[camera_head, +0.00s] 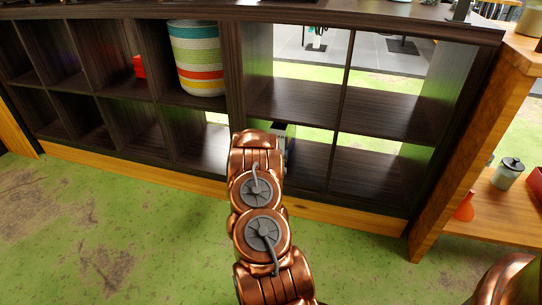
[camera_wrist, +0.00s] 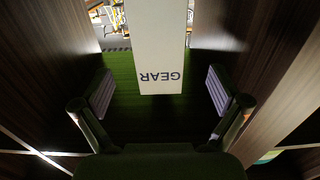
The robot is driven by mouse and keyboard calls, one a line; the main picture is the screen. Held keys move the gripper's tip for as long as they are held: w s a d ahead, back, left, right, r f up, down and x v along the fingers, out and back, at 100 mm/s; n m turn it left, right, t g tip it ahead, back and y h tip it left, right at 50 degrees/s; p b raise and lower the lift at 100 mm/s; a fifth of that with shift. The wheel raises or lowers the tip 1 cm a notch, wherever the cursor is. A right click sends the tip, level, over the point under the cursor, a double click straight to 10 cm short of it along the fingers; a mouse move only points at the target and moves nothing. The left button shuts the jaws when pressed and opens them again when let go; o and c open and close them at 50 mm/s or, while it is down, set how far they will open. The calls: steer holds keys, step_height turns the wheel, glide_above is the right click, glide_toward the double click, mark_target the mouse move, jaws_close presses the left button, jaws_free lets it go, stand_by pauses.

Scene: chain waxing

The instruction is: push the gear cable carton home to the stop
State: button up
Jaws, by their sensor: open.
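The gear cable carton (camera_wrist: 161,42) is a long white box with "GEAR" printed upside down near its close end. In the wrist view it lies lengthwise at the top centre, running away from me. My gripper (camera_wrist: 160,92) is open, with one pad on each side of the carton's near end and a visible gap on both sides. In the head view my copper arm reaches into a lower compartment of the dark shelf unit (camera_head: 290,98), and it mostly hides my gripper. No stop can be made out.
Dark compartment walls (camera_wrist: 45,60) rise close on both sides of my gripper. A green ribbed surface (camera_wrist: 121,68) lies under the carton. A striped basket (camera_head: 196,60) and a red object (camera_head: 139,66) sit in upper compartments. A wooden shelf with a grey canister (camera_head: 508,174) stands at right.

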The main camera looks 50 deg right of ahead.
mark_target(279, 141)
steer(key=shift+d, duration=0.1)
stand_by(0.3)
steer(key=shift+b+x, duration=1.3)
steer(key=shift+x, duration=2.55)
steer(key=shift+s, duration=0.1)
jaws_close()
steer(key=shift+s, duration=0.15)
